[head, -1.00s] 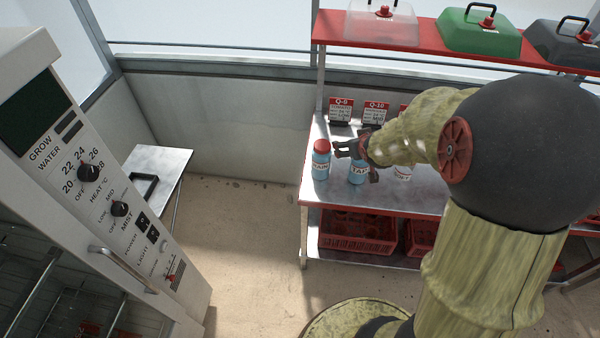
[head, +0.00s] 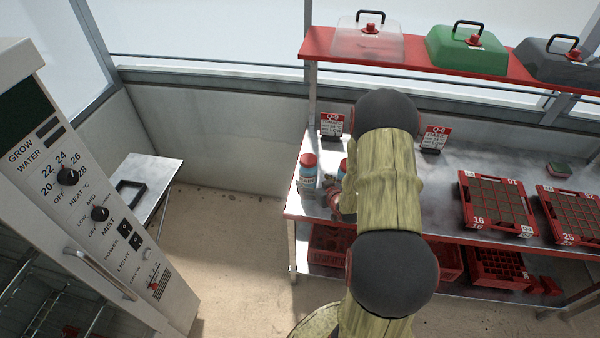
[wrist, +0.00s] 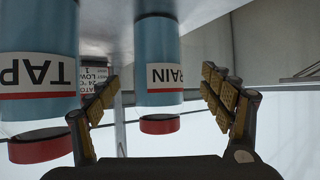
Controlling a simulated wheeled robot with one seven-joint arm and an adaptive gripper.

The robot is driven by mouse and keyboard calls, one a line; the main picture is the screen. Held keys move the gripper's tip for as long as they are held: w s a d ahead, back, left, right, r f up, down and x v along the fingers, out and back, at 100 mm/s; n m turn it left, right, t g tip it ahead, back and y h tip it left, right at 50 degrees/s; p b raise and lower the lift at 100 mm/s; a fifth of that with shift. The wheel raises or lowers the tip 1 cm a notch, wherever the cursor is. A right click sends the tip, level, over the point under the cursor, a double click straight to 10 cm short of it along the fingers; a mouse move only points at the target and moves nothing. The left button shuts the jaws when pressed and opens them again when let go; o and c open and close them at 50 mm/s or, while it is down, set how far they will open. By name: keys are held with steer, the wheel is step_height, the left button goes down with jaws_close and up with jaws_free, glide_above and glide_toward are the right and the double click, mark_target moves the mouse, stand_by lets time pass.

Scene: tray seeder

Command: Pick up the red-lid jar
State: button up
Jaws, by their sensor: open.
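The RAIN jar (head: 307,182) is blue with a white label and a red lid, upright near the bench's left end. In the wrist view, which is upside down, the RAIN jar (wrist: 160,60) shows between my two fingers, with space on both sides. I cannot tell whether the fingertips reach it. The TAP jar (wrist: 38,75), also blue with a red lid, stands left of my fingers there. In the head view the TAP jar (head: 342,170) is mostly hidden by my arm. My gripper (wrist: 159,82) is open and empty; in the head view it is partly hidden beside the jars.
The metal bench (head: 440,180) holds sign cards and red seed trays (head: 497,205) to the right. A red shelf (head: 400,55) with domed lids runs above. Red crates (head: 495,268) sit below. A grow cabinet (head: 80,220) and small side table (head: 150,175) stand left.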

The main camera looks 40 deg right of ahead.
steer(key=b+x, duration=0.1)
steer(key=x, duration=0.6)
steer(key=shift+d+f+b, duration=0.1)
steer(key=shift+d+b, duration=0.05)
steer(key=shift+b, duration=0.25)
steer(key=shift+c, duration=0.4)
steer(key=c, duration=1.9)
steer(key=shift+d, duration=0.1)
